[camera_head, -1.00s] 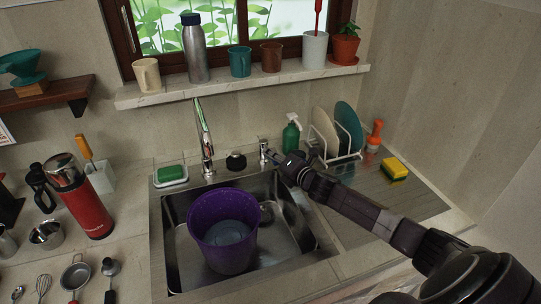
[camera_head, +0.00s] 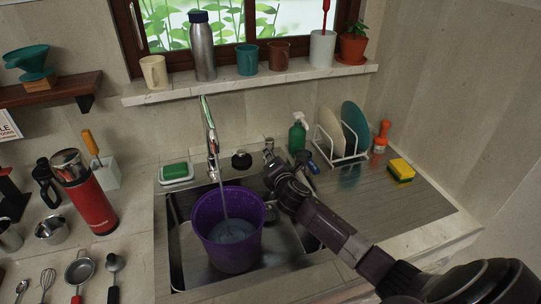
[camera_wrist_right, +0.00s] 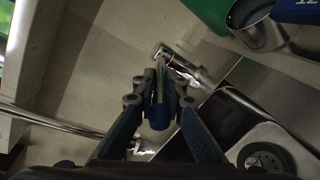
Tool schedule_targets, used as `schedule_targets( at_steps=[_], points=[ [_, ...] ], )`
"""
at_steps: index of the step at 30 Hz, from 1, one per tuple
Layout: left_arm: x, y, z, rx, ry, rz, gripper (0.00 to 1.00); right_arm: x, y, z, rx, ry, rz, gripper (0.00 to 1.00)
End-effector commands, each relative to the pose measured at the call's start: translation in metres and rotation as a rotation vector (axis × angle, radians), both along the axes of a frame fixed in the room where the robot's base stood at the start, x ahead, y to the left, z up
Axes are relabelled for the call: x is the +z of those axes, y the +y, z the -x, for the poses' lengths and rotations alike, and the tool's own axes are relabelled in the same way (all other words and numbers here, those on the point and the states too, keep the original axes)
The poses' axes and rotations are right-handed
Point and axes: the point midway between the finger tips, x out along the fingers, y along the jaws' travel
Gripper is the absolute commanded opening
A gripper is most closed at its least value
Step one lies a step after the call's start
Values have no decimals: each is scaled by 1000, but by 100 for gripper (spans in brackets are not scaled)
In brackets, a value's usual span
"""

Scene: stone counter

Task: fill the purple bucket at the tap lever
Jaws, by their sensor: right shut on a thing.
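The purple bucket (camera_head: 212,245) stands upright in the sink under the chrome tap (camera_head: 209,128). A thin stream of water (camera_head: 225,201) falls from the spout into it, and pale water shows inside. The tap lever (camera_head: 268,145) is a small chrome fitting right of the tap; it also shows in the right wrist view (camera_wrist_right: 184,66). My right gripper (camera_head: 271,163) is at the lever. In the right wrist view its fingers (camera_wrist_right: 158,88) are closed together on the lever's thin handle. My left gripper is out of view.
A soap dish (camera_head: 175,175) and black stopper (camera_head: 241,160) sit behind the sink. A green spray bottle (camera_head: 297,138), dish rack (camera_head: 340,150) and sponge (camera_head: 401,170) are to the right. A red flask (camera_head: 90,205) stands left. The drainboard's front is mostly clear below my arm.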

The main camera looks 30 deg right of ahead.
Motion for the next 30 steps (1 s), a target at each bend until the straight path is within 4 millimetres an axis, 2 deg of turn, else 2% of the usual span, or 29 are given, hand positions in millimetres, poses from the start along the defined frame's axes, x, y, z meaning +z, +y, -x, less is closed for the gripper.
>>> schedule_targets(
  at_steps=[4, 5, 9, 20, 26, 30],
  points=[
    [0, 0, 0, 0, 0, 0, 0, -1, 0, 0, 0, 2, -2, 0],
    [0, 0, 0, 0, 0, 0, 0, -1, 0, 0, 0, 2, -2, 13],
    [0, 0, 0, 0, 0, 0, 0, -1, 0, 0, 1, 1, -2, 28],
    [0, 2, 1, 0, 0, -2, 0, 0, 1, 3, 2, 1, -1, 28],
    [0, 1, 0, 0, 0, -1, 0, 4, 7, 24, 3, 1, -1, 28],
    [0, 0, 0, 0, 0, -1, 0, 9, 15, 48, 3, 2, 0, 28]
  ],
)
